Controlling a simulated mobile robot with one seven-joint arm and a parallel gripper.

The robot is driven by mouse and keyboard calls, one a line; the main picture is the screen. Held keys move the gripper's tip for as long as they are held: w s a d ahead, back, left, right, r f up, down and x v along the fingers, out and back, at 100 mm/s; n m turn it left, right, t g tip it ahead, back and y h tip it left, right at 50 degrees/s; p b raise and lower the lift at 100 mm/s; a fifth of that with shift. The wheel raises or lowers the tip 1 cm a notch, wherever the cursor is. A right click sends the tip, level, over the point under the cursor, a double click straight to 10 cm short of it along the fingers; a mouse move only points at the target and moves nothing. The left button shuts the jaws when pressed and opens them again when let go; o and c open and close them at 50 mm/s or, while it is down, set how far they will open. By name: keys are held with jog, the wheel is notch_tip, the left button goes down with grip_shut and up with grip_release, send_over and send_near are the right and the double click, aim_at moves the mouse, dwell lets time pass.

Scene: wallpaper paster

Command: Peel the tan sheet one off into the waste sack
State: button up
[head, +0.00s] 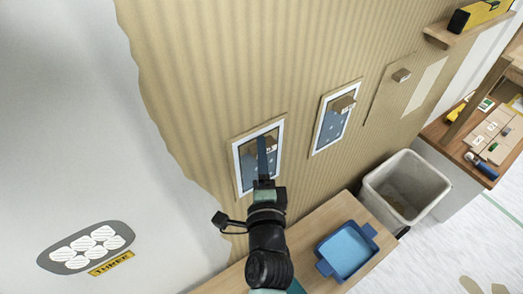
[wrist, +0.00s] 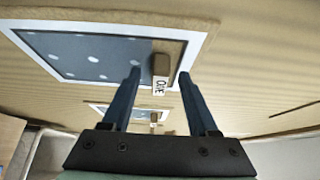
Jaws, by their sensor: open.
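A blue, white-dotted panel with a white border and thin tan edge (head: 243,181) is on the tan wall, partly hidden by my gripper (head: 262,146). In the wrist view, a brown tab (wrist: 162,64) with a white label reading ONE stands out from this panel (wrist: 80,52). My gripper is open, its two blue fingers on either side of the tab in that view; I cannot tell whether they touch it. The waste sack (head: 405,188) is a pale, open-topped bin on the floor at the right, with some tan material inside.
A similar dotted panel (head: 331,124) with its own tab hangs to the right. Beyond it is a tan outlined patch with a tab (head: 401,75). A wooden bench (head: 310,228) with a blue tray (head: 347,250) stands below. A shelf (head: 470,30) holds a yellow level.

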jog(key=shift+w, duration=0.2)
grip_shut()
jog(key=shift+s+d, duration=0.2)
dwell(0.4)
jog(key=shift+s+d+b, duration=0.65)
jog(key=shift+s+b, duration=0.2)
jog(key=shift+s, duration=0.1)
jog(key=shift+s+d+b, duration=0.65)
jog(key=shift+s+b, duration=0.15)
jog(key=shift+s, duration=0.1)
jog(key=shift+s, duration=0.1)
